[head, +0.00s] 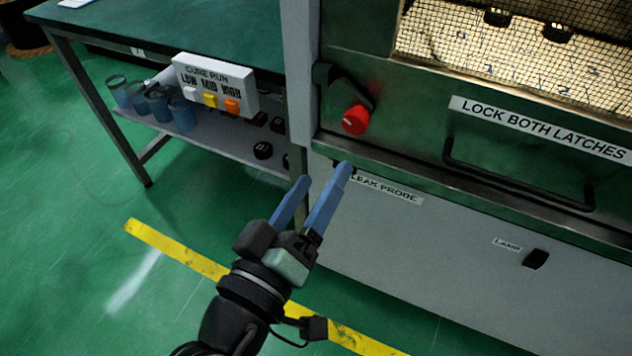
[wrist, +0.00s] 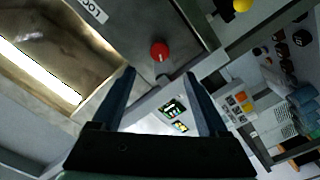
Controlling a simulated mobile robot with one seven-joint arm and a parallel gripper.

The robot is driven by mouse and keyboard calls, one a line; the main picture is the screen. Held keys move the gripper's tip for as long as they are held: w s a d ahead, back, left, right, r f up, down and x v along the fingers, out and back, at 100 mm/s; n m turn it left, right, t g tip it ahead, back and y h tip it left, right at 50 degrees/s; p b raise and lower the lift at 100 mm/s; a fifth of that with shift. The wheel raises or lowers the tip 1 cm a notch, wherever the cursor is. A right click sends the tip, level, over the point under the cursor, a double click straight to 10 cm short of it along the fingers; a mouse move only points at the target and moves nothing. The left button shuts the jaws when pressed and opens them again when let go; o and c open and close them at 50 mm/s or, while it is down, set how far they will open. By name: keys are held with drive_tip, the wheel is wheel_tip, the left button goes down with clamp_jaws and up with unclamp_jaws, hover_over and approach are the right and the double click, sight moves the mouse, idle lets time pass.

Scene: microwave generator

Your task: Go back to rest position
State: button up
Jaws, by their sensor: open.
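My gripper (head: 325,190) is open and empty, with its two blue fingers apart in front of the lower part of the machine. In the wrist view my gripper (wrist: 160,85) shows both fingers with nothing between them close by. The machine has a red knob (head: 355,119) on a dark latch, just above and right of my fingers in the head view. The red knob also shows in the wrist view (wrist: 159,50), beyond the fingertips. My fingers look apart from the knob.
A green-topped bench (head: 180,30) stands at the left, with a white button box (head: 216,86) at its edge and blue cups (head: 158,103) on its shelf. A handle (head: 515,185) sticks out of the machine door. The green floor (head: 75,235) at left is clear.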

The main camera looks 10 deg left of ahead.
drive_tip(key=shift+r, duration=0.1)
drive_tip(key=w+d+r+m+t+y, duration=0.1)
drive_tip(key=w+r+m+t, duration=0.1)
drive_tip(key=r, duration=0.8)
drive_tip(key=w+d+r+m+t+y, duration=0.1)
drive_tip(key=w+r+m+t, duration=0.15)
drive_tip(key=r, duration=0.75)
drive_tip(key=s+d+r+t+y, duration=0.1)
drive_tip(key=s+r+t+y, duration=0.15)
drive_tip(key=r, duration=0.55)
drive_tip(key=s+d+r+t+y, duration=0.1)
drive_tip(key=s+r+t, duration=0.25)
drive_tip(key=r, duration=0.45)
wheel_tip(320, 180, up, 30)
drive_tip(key=s+p, duration=0.1)
drive_tip(key=p, duration=2.8)
drive_tip(key=shift+r+m, duration=0.2)
drive_tip(key=shift+m, duration=0.15)
